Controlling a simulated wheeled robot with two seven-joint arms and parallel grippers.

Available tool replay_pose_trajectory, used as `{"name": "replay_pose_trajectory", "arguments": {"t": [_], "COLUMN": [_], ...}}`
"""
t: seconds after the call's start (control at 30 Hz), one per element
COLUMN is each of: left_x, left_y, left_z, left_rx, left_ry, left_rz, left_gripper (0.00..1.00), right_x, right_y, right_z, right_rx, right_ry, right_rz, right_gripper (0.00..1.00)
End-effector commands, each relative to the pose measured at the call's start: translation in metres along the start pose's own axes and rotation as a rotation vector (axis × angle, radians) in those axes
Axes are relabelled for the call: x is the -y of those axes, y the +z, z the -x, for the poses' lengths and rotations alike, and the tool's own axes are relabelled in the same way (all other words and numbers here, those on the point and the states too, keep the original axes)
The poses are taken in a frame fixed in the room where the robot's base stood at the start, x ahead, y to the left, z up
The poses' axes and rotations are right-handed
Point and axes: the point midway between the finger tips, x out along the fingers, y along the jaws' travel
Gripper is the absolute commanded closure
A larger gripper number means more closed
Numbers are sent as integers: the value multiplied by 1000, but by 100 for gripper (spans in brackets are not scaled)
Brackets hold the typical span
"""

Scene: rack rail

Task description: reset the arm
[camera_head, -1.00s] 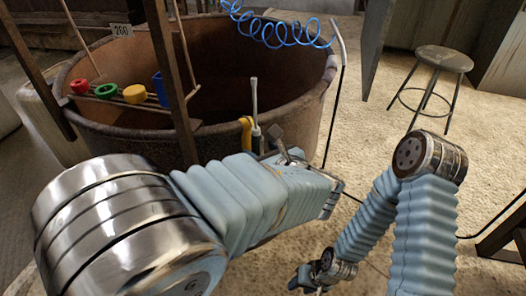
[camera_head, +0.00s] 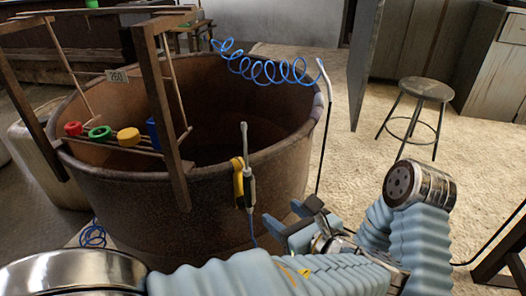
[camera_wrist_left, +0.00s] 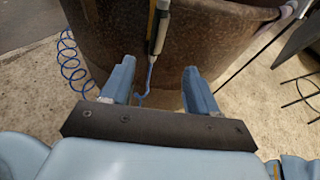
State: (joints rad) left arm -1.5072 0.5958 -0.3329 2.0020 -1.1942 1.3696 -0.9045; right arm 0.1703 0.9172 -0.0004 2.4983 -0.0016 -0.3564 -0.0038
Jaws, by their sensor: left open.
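My left gripper (camera_head: 281,213) is in the lower middle of the head view, in front of the brown tub (camera_head: 190,215). In the left wrist view its two blue fingers (camera_wrist_left: 158,80) stand wide apart with nothing between them. Beyond them are the tub wall (camera_wrist_left: 195,45) and the lower part of a tool hanging on the tub. My left arm (camera_head: 260,275) crosses the bottom of the head view. My right arm (camera_head: 420,230) is bent at the lower right, and its gripper is hidden.
A probe-like tool (camera_head: 248,175) and a yellow part (camera_head: 238,183) hang on the tub's rim. A stool (camera_head: 426,90) stands at right on open floor.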

Motion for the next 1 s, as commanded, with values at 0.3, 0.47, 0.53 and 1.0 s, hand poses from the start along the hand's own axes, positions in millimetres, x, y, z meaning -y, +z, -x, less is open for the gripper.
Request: {"name": "replay_pose_trajectory", "arguments": {"t": [0.3, 0.47, 0.53, 1.0], "left_x": [-55, -113, -131, -201], "left_y": [-117, -221, -253, -316], "left_z": [-100, -125, -124, -154], "left_rx": [-490, -893, -1007, -724], "left_ry": [275, 655, 847, 1752], "left_rz": [227, 688, 942, 2385], "left_gripper": [40, 40, 40, 40], "right_x": [8, 15, 18, 30], "right_y": [1, 2, 3, 5], "right_z": [16, 29, 34, 55], "right_rx": [3, 6, 8, 15], "right_ry": [-3, -6, -7, -13], "right_rz": [3, 7, 8, 15], "right_gripper": [57, 57, 57, 57]}}
